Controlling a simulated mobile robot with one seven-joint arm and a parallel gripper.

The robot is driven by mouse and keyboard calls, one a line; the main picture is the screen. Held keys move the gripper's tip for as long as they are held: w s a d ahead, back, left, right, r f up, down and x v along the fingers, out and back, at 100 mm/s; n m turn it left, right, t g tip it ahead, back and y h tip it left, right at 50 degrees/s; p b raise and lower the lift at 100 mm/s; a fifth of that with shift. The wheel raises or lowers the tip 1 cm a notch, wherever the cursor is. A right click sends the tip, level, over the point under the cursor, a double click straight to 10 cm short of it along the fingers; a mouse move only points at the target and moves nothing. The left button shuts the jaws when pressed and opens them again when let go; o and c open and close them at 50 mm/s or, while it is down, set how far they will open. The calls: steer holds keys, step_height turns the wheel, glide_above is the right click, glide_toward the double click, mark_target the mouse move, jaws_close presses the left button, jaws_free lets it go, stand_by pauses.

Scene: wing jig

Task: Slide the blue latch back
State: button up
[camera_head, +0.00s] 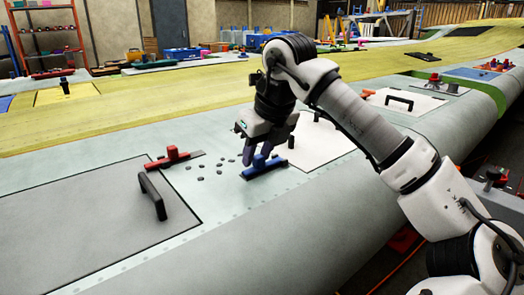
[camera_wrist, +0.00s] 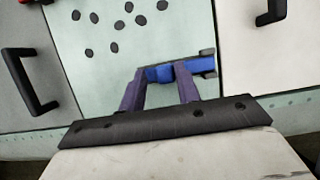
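The blue latch (camera_head: 265,168) lies on the pale green wing skin, a low blue bar with a raised knob. My gripper (camera_head: 259,158) points down at it from above, its purple fingers close to the knob. In the wrist view the two fingers (camera_wrist: 160,71) stand apart, with blue showing between their tips. The latch (camera_wrist: 198,66) extends to the right past the right finger, to a dark end piece. Part of it is hidden behind the fingers. I cannot tell whether either finger touches the knob.
A red latch (camera_head: 172,158) sits left, by a grey panel with a black handle (camera_head: 152,196). Several dark discs (camera_head: 201,168) lie between the latches. A white panel (camera_head: 318,145) with a handle is behind my gripper. The skin in front of the blue latch is clear.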

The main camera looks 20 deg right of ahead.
steer(key=shift+o, duration=0.6)
steer(key=shift+d+r, duration=0.1)
steer(key=shift+r, duration=0.1)
steer(key=v, duration=1.3)
steer(key=shift+r, duration=0.2)
steer(key=shift+s, duration=0.15)
